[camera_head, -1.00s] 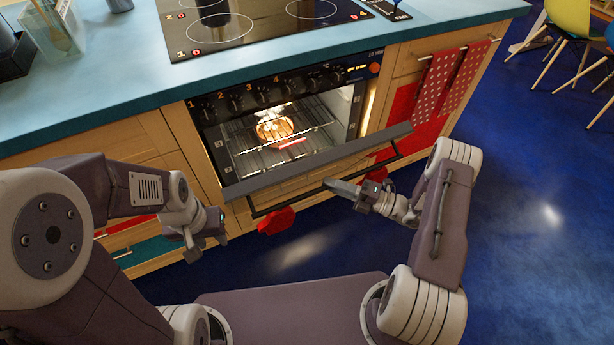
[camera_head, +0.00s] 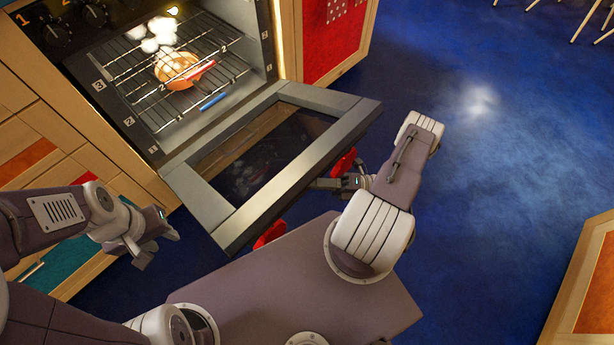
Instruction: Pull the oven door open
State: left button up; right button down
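The oven door (camera_head: 222,207) is swung down, tilted well out from the lit oven (camera_head: 185,75), with its dark glass and grey frame facing up.
Wire racks (camera_head: 150,85) inside the oven hold a round orange-brown item (camera_head: 177,70). Red pieces (camera_head: 270,235) show below the door's outer edge. Wooden cabinets (camera_head: 70,140) flank the oven.

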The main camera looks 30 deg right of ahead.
pick_arm(q)
jog(key=shift+f, duration=0.5)
pick_arm(e)
jog(key=shift+s+f, duration=0.1)
jog(key=shift+f, duration=0.6)
jog(key=c, duration=1.4)
grip_release()
jog(key=shift+d, duration=0.15)
pick_arm(q)
jog(key=shift+r, duration=0.2)
pick_arm(e)
jog(key=v, duration=0.9)
pick_arm(q)
jog(key=shift+d+f, duration=0.1)
pick_arm(e)
jog(key=shift+f, duration=0.1)
